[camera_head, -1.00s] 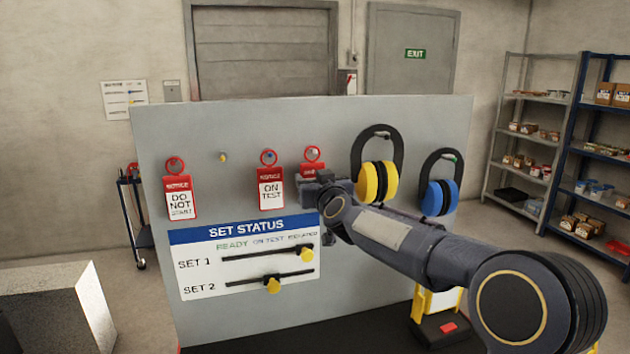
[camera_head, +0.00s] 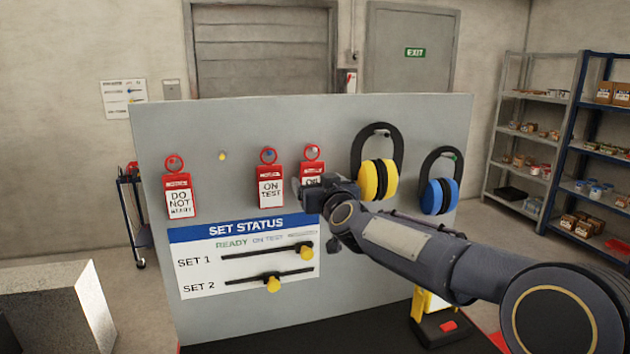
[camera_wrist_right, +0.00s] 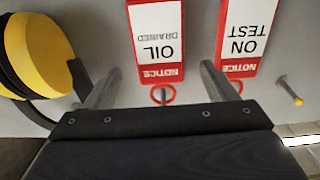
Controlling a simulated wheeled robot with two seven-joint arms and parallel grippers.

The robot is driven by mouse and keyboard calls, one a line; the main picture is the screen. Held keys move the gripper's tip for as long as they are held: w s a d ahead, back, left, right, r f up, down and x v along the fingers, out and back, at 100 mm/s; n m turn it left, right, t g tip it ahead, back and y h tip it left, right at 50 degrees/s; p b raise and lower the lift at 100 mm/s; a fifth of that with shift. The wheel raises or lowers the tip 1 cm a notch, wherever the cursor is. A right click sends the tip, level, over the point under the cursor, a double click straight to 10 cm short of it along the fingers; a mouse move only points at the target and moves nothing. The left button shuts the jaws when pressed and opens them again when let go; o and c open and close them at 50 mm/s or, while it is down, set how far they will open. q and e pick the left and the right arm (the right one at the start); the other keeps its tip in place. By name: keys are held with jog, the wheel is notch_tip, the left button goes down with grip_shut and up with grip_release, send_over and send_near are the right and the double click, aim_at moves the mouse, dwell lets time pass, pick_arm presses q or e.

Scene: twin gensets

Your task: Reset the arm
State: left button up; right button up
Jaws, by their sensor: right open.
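My right gripper (camera_head: 312,190) is in front of the grey board, just below the third red-and-white tag, and partly hides that tag. In the right wrist view its two fingers (camera_wrist_right: 161,72) are spread apart with nothing held between them. The OIL DRAINED tag (camera_wrist_right: 157,38) shows between and beyond the fingers, its red ring on a peg (camera_head: 312,152). The ON TEST tag (camera_head: 270,187) hangs just left of the gripper in the head view. My left gripper is not in view.
Yellow ear defenders (camera_head: 378,180) and blue ear defenders (camera_head: 440,196) hang right of the gripper, close to my forearm. A DO NOT START tag (camera_head: 180,198) and an empty yellow-tipped peg (camera_head: 222,156) are at left. The SET STATUS panel (camera_head: 243,255) with two yellow sliders is below.

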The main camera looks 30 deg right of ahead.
jog(key=s+a+f+g+y, duration=0.2)
jog(key=s+a+f+g, duration=0.2)
jog(key=s+f, duration=0.4)
jog(key=s+a+f+g+y, duration=0.3)
jog(key=s+a+f, duration=0.4)
jog(key=s, duration=0.9)
jog(key=s+a+f+g+y, duration=0.3)
jog(key=s+f, duration=0.6)
jog(key=s, duration=0.4)
jog(key=a+g, duration=0.1)
jog(key=a, duration=0.1)
jog(key=shift+a+f+n+g, duration=0.3)
jog(key=shift+f+n+g, duration=0.05)
jog(key=shift+n+g, duration=0.05)
jog(key=shift+w, duration=0.1)
jog(key=shift+c, duration=0.5)
